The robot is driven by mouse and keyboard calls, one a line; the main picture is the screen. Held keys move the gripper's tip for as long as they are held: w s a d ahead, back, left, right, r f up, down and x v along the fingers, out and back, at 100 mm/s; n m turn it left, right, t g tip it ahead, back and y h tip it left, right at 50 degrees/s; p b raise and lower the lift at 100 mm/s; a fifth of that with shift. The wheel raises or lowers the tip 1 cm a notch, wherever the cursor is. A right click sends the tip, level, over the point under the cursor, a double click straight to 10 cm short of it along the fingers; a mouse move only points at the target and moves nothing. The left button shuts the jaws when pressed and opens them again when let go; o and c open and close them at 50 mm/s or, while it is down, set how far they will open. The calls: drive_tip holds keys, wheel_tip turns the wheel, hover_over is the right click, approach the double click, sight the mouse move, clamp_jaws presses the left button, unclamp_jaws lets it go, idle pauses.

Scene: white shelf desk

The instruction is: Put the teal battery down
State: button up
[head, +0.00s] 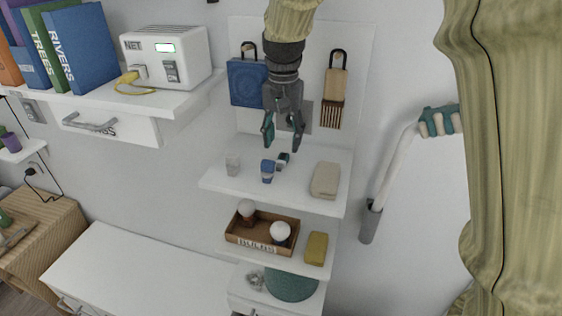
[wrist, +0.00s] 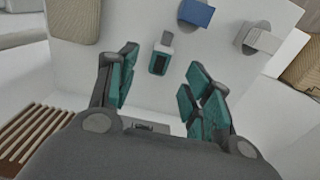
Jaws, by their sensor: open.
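The teal battery (head: 282,160) is on the white middle shelf (head: 218,181), behind and right of a blue battery-like piece (head: 267,172). In the wrist view the teal battery (wrist: 158,65), with its grey end, appears between my spread fingers, with room on both sides. My gripper (head: 282,146) points down above it, open and empty. In the wrist view my gripper (wrist: 163,60) has teal finger pads, and neither touches the battery. I cannot tell how high the fingertips are above it.
A grey piece (head: 232,164) stands left on the shelf and a beige folded cloth (head: 325,180) lies right. Below are a bulb box (head: 240,241) and a yellow sponge (head: 316,248).

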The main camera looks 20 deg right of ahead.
sight(283, 155)
drive_tip(key=shift+w+d+f+p, duration=0.1)
drive_tip(key=shift+d+f+p, duration=0.05)
drive_tip(key=shift+f+p, duration=0.4)
drive_tip(key=f+p, duration=0.1)
drive_tip(key=f, duration=0.1)
drive_tip(key=shift+w+f+p, duration=0.3)
drive_tip(key=shift+w+p, duration=0.05)
drive_tip(key=shift+p, duration=0.05)
drive_tip(key=shift+f, duration=0.7)
clamp_jaws()
